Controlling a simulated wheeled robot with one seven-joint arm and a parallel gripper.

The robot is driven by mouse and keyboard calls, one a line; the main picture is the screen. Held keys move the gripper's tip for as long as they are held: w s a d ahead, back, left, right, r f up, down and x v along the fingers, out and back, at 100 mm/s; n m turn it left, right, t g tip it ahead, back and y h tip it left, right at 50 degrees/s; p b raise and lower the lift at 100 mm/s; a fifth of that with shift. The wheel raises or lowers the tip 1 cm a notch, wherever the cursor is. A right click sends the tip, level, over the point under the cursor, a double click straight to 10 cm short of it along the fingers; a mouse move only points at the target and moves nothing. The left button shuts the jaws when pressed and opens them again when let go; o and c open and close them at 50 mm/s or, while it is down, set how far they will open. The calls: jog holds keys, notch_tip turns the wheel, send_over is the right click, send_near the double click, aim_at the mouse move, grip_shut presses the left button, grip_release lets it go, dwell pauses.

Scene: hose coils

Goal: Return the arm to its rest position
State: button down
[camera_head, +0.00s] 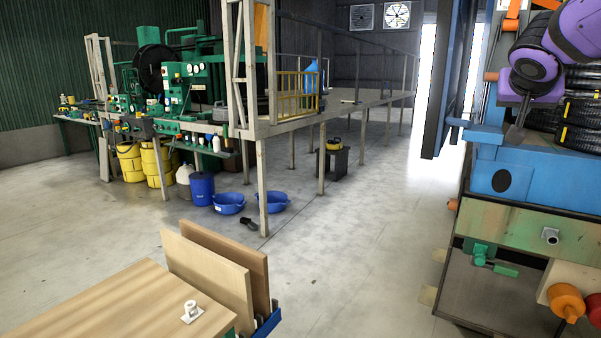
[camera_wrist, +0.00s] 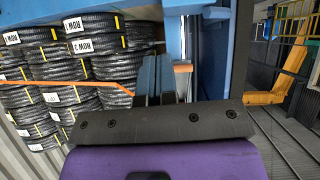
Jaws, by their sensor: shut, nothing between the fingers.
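My purple arm (camera_head: 540,60) reaches in at the upper right of the head view, beside the blue machine and in front of stacked black hose coils (camera_head: 581,110). My gripper (camera_head: 514,136) points down there, with its grey fingers close together and nothing held. In the wrist view my gripper (camera_wrist: 157,62) shows as two narrow fingers side by side beyond a dark plate, shut and empty. Hose coils (camera_wrist: 108,65) with white labels stand in stacks to the left of the fingers. An orange strap crosses in front of them.
A blue machine housing (camera_head: 535,178) stands right beneath my gripper, with a blue upright (camera_head: 455,75) to its left. A wooden table (camera_head: 120,305) with upright boards (camera_head: 210,270) is at the front left. A raised platform (camera_head: 300,118) is behind.

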jog(key=s+a+f+n+g+y, duration=0.1)
jog(key=s+a+f, duration=0.3)
jog(key=s, duration=0.4)
jog(key=s+a+f+n+g+y, duration=0.2)
jog(key=s+a+f+n+y, duration=0.1)
jog(key=s, duration=0.6)
jog(key=s+a+f+n+g+y, duration=0.1)
jog(key=s+a+f+n+y, duration=0.1)
jog(key=s+a+f, duration=0.4)
jog(key=s+a, duration=0.1)
jog(key=s, duration=0.2)
jog(key=shift+a+y, duration=0.25)
jog(key=shift+y, duration=0.15)
jog(key=shift+f, duration=0.1)
